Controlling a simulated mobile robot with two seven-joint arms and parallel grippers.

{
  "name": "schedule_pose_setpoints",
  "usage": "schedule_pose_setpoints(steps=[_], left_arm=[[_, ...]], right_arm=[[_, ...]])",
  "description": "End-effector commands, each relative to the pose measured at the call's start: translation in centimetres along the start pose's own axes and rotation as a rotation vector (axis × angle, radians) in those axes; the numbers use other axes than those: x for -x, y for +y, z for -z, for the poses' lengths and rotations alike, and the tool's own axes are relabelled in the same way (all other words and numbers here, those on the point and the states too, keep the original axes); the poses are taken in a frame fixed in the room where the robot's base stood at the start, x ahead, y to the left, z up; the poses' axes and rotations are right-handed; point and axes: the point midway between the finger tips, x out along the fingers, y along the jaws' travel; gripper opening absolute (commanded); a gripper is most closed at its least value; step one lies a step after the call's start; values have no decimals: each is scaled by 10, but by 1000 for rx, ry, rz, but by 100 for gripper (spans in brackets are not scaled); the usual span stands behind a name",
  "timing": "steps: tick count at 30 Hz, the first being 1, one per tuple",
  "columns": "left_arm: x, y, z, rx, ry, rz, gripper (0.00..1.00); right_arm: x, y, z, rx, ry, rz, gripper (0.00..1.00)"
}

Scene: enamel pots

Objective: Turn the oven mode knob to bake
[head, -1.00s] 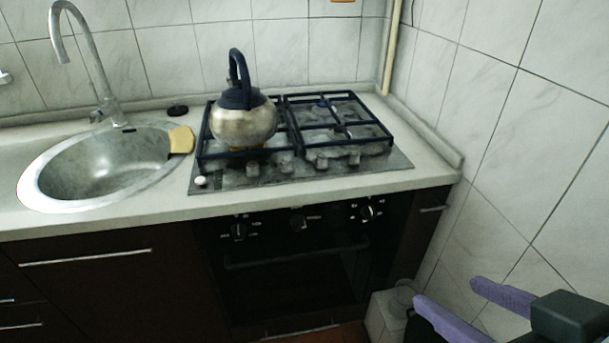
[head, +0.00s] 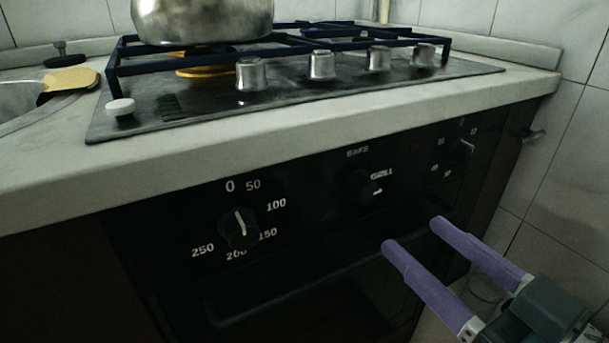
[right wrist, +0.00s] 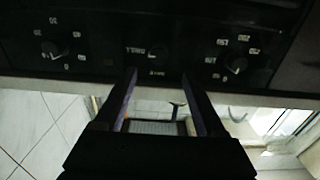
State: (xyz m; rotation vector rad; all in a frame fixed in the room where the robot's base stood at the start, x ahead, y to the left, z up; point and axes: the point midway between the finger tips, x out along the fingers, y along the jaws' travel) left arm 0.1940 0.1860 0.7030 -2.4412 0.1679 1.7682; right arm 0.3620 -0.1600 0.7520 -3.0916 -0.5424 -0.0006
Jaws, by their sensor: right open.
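The mode knob (head: 367,188) is a small dark knob in the middle of the black oven panel, with BAKE printed above it to the left and GRILL beside it. Its pointer direction is too dark to tell. It also shows in the right wrist view (right wrist: 158,49), beyond the fingers and between them. My right gripper (head: 412,234) has purple fingers, open and empty, just below and right of the knob, not touching it. In the right wrist view the gripper (right wrist: 159,78) has its fingers apart. My left gripper is not in view.
A temperature knob (head: 239,229) is left of the mode knob, and another knob (head: 462,150) is to the right. The oven handle (head: 290,292) runs below. The countertop (head: 300,131) overhangs the panel, with hob knobs and a kettle (head: 203,20) above. A tiled wall (head: 565,190) bounds the right.

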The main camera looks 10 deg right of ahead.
Motion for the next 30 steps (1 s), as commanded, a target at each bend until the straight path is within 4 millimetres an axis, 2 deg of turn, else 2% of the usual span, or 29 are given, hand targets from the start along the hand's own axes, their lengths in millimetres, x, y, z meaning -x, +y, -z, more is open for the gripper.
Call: schedule_pose_setpoints(steps=[5,12,18,22,30], left_arm=[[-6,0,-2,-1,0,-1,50],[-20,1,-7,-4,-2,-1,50],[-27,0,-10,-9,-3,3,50],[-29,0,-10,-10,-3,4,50],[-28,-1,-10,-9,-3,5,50]], right_arm=[[-17,0,-1,1,8,2,73],[-64,0,-2,2,8,1,73],[-91,0,-1,2,5,1,73],[-98,0,0,1,4,1,73],[-98,0,0,1,2,1,70]])
